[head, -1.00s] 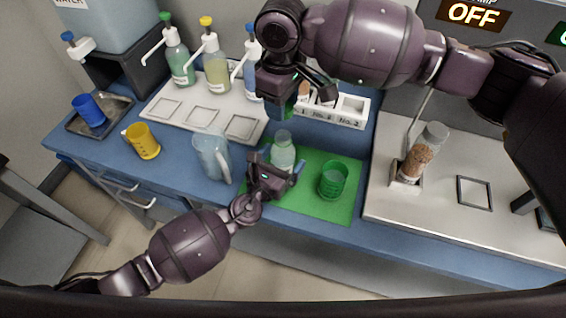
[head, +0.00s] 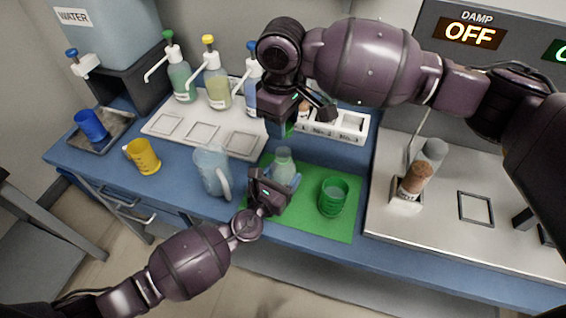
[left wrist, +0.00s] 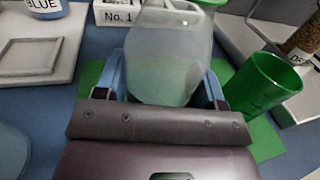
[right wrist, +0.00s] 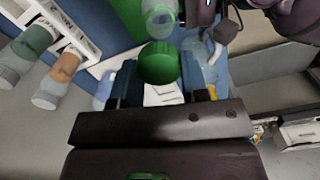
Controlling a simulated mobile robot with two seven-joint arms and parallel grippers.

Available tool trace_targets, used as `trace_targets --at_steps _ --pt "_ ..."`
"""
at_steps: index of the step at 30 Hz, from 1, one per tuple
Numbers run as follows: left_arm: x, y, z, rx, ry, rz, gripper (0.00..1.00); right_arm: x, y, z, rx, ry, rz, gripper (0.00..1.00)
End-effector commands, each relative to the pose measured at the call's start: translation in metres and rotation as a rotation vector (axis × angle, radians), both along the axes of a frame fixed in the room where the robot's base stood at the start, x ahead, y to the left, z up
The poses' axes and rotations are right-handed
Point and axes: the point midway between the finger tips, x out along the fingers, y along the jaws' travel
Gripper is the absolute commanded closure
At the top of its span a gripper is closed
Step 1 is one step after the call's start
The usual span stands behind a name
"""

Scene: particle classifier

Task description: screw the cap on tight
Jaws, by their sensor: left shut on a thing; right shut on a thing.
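The clear jar (head: 284,162) stands upright over the green mat (head: 315,222) in the head view. My left gripper (head: 272,188) is shut on the jar's body; the left wrist view shows the jar (left wrist: 168,62) between its fingers. My right gripper (head: 288,118) is above the jar, pointing down. In the right wrist view it is shut on the green cap (right wrist: 159,62). The jar (right wrist: 160,16) shows beyond the cap, and the cap looks apart from it. The cap is mostly hidden in the head view.
A green cup (head: 334,198) stands on the mat right of the jar. A clear pitcher (head: 211,172) stands close on the left. A white numbered rack (head: 352,124) and pump bottles (head: 217,88) are behind. A brown-filled tube (head: 414,182) stands on the right metal platform.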

Motion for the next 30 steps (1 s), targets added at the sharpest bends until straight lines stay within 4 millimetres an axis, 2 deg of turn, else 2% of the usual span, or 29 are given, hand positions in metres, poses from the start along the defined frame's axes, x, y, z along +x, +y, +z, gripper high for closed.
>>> trace_targets --at_steps 12,30 --pt "0.0 0.0 0.0 0.001 0.001 0.0 0.79 -0.001 0.0 -0.046 0.0 0.001 0.0 0.81" --pt "0.0 0.0 0.0 0.001 0.0 0.001 0.79 0.0 0.0 -0.049 -0.001 0.001 0.0 0.81"
